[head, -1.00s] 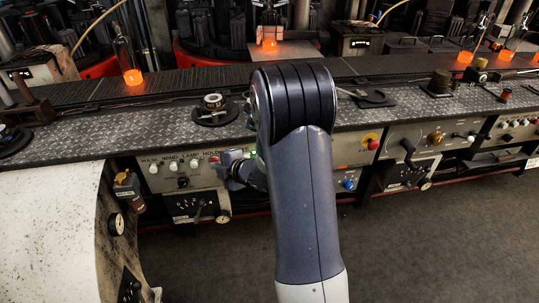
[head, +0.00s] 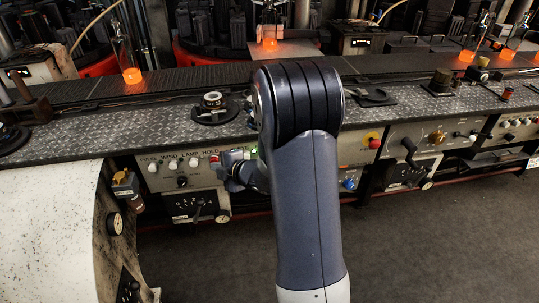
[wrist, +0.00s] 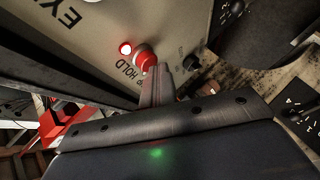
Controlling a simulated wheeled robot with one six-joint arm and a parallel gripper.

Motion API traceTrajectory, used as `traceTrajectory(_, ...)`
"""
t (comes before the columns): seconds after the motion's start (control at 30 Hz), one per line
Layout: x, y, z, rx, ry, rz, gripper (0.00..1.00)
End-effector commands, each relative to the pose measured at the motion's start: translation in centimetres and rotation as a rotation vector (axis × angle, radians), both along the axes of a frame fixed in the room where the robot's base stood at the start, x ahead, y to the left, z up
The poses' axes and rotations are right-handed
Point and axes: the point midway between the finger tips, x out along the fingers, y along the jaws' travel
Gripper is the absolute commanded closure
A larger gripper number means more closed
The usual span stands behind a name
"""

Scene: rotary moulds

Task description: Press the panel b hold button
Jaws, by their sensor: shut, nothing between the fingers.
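A red round button (wrist: 145,60) beside the word HOLD is on a light grey panel (wrist: 90,45) in the wrist view. A small lit red lamp (wrist: 125,48) sits just beside it. My gripper (wrist: 157,80) is shut and empty, with its narrow fingertips at the button's lower right edge. I cannot tell whether they touch it. In the head view, my gripper (head: 228,167) is at the front of the labelled panel (head: 178,159), beside the small red button (head: 214,158). My arm hides the panel's right part.
White knobs (head: 172,165) line the panel, and a dark switch box (head: 196,206) hangs below it. A dark knob (wrist: 191,62) is close to my fingers. The floor (head: 430,245) at right is clear.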

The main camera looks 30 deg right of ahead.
Motion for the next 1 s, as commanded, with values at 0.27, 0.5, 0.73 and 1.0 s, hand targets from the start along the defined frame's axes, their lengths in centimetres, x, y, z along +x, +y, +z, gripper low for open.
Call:
traceTrajectory(0.27,-2.8,1.0,-0.2,-0.001,0.001,0.003,1.0)
traceTrajectory(0.5,-4.6,1.6,-0.2,0.0,0.003,0.003,1.0)
traceTrajectory(0.73,-4.7,1.6,-0.2,-0.001,0.003,0.003,1.0)
traceTrajectory(1.0,-4.7,1.6,-0.2,-0.001,0.004,0.004,1.0)
